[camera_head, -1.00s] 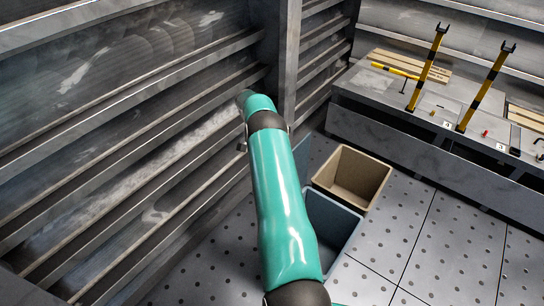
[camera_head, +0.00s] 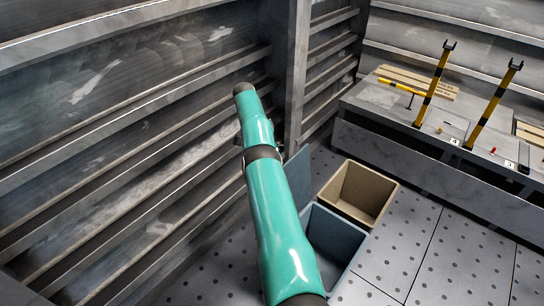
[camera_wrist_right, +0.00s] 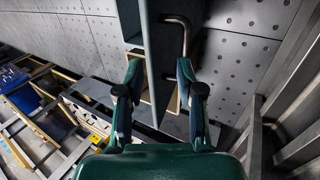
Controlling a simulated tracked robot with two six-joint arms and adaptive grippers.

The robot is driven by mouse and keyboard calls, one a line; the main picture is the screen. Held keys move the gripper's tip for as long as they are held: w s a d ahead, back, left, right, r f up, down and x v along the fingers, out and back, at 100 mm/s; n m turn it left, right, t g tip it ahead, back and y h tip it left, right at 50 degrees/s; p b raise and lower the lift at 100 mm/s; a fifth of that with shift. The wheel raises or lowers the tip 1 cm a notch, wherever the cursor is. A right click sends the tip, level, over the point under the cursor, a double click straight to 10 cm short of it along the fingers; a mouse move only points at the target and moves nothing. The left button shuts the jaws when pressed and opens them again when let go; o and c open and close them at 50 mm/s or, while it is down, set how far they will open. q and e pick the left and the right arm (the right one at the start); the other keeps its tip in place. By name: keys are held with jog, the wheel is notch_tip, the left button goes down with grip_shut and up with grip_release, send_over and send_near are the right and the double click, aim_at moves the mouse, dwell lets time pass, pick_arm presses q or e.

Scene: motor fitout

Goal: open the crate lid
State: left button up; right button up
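A blue-grey crate (camera_head: 338,236) stands on the floor, partly hidden behind my teal arm in the head view. A blue-grey panel (camera_head: 299,176), which looks like its lid, stands steeply up at the crate's far left side. In the right wrist view a grey-blue panel (camera_wrist_right: 147,40) shows almost edge-on, with a bent brown rod handle (camera_wrist_right: 186,36) beside it. My right gripper (camera_wrist_right: 158,72) has its fingers apart, one on each side of the panel's edge; I cannot tell whether either touches. No gripper fingers show in the head view.
A tan open crate (camera_head: 362,187) stands right behind the blue-grey one. A grey bench (camera_head: 420,150) with yellow-black posts (camera_head: 433,85) is at the right. Ribbed metal walls close off the left. The perforated floor (camera_head: 425,255) at front right is clear.

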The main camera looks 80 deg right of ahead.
jog(key=shift+n, duration=0.3)
jog(key=c, duration=0.6)
jog(key=shift+w+d+f+n, duration=0.15)
jog(key=shift+d+n, duration=0.15)
jog(key=shift+n, duration=0.2)
grip_shut()
jog(key=w+d+f+n+t+h, duration=0.15)
jog(key=w+f+n+t, duration=0.55)
jog(key=n, duration=0.8)
jog(key=s+r+n+t+h+b, duration=0.1)
jog(key=s+r+t+h+b, duration=0.15)
jog(key=s+r, duration=0.6)
jog(key=s+b+x, duration=0.1)
jog(key=x, duration=0.6)
jog(key=shift+s+a+f+h, duration=0.2)
jog(key=shift+a+f+h, duration=0.15)
jog(key=shift+a, duration=0.1)
